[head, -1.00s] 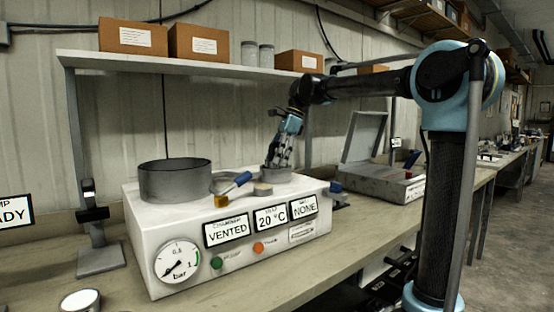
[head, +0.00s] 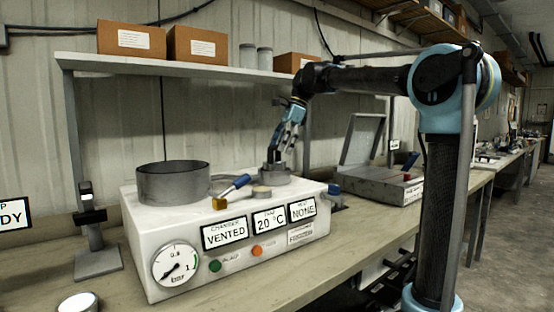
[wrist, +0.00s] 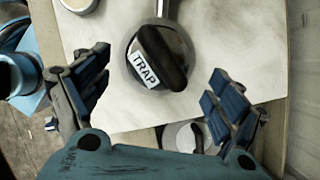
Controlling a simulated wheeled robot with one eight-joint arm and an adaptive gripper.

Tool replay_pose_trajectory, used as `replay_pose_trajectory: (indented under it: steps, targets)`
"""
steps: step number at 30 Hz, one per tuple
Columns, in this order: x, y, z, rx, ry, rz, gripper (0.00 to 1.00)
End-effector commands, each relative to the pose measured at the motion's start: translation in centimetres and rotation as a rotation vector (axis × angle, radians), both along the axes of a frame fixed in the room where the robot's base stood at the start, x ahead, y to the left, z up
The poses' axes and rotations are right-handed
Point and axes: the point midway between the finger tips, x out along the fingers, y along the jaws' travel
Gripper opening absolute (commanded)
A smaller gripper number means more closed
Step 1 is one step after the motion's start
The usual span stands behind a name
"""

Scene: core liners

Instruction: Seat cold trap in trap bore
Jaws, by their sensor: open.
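The cold trap (wrist: 160,57) shows in the wrist view as a dark rounded top with a white "TRAP" label. It sits inside a round steel collar, the trap bore (head: 275,180), on the right part of the white machine's top. In the head view the trap's dark top (head: 273,157) stands above the collar rim. How deep it sits is hidden. My gripper (head: 288,138) is open and empty just above the trap. In the wrist view its fingers (wrist: 165,98) are wide apart, on either side and apart from the trap.
The white machine (head: 200,280) carries a large steel cylinder (head: 173,185), a blue-handled valve (head: 236,186) and a small round cap (head: 262,192). Its displays read "VENTED", "20 °C" and "NONE". A shelf (head: 220,69) runs behind. An open grey case (head: 375,185) lies to the right.

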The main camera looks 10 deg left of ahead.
Motion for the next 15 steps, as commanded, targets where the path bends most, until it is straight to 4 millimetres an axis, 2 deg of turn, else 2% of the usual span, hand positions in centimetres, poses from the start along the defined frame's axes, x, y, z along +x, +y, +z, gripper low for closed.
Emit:
replay_pose_trajectory:
  steps: [3, 7, 15]
  targets:
    - [0.5, -0.8, 2.2, 0.000, 0.000, -0.001, 0.87]
    - [0.9, -1.5, 4.3, 0.000, 0.000, -0.001, 0.87]
    - [1.2, -2.4, 6.6, 0.000, 0.000, 0.001, 0.87]
